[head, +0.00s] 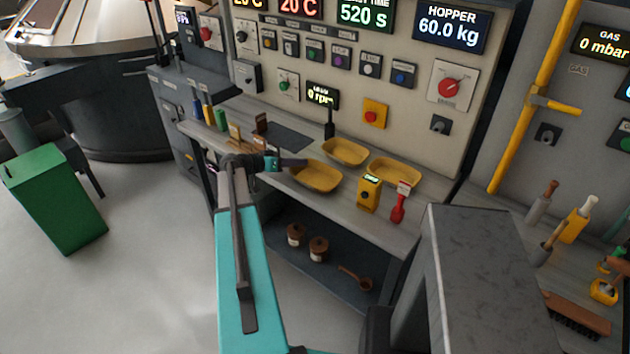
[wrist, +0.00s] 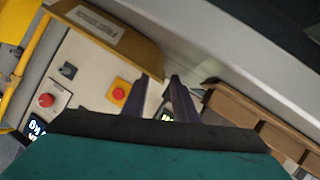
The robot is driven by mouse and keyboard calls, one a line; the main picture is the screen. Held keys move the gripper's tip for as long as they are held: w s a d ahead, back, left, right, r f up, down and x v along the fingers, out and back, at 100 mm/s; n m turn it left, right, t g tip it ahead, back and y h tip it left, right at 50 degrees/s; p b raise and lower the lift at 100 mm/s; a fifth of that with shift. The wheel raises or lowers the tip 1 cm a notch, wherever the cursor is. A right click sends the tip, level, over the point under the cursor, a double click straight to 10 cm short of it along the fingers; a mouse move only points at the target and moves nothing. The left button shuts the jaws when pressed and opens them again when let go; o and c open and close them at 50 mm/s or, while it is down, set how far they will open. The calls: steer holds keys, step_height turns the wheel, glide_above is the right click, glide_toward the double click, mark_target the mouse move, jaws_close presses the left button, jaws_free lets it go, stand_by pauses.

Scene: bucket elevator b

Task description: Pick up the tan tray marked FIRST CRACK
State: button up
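Three tan-yellow trays stand on the grey counter in the head view: a near left tray (head: 318,179), a back tray (head: 345,152) and a right tray (head: 396,172). No FIRST CRACK marking is readable on any. My gripper (head: 303,163) is at the left rim of the near left tray. Contact cannot be told.
The control panel wall (head: 300,60) rises behind.

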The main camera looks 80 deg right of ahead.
jaws_close()
steer(key=shift+r, duration=0.1)
stand_by(0.3)
steer(key=shift+r+b, duration=1)
steer(key=shift+r, duration=0.4)
steer(key=shift+a+r, duration=0.25)
steer(key=shift+a, duration=0.05)
steer(key=w+a+r+b, duration=0.1)
steer(key=a+b, duration=0.4)
steer(key=a, duration=1)
steer(key=shift+a+r, duration=0.2)
steer(key=shift+r, duration=0.1)
